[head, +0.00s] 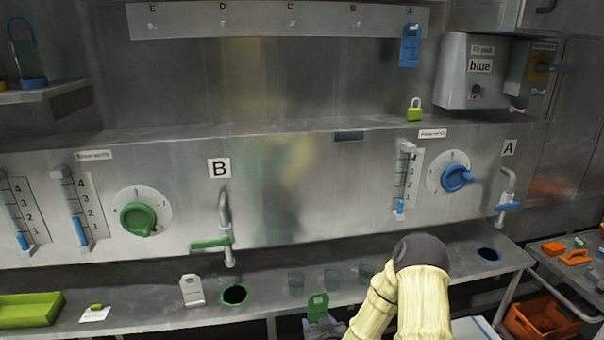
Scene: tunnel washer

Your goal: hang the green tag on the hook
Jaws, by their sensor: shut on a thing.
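The green tag (318,306) stands upright at the bottom middle, in front of the counter edge, its holed end up. My gripper (321,324) is shut on its lower part; the fingers are small and partly cut off by the frame's bottom edge. A rail (270,20) at the top carries several small hooks lettered E, D, C, B and A from left to right. The hooks under E, D, C (290,25) and B are bare. A blue tag (410,46) hangs under A.
A grey-white tag (192,290) stands on the counter (130,310) beside a dark green-rimmed hole (234,295). Clear cups (297,281) stand behind the green tag. Taps (225,230) jut from the panel. A green padlock (414,110) sits on the ledge. A green tray (30,310) lies left.

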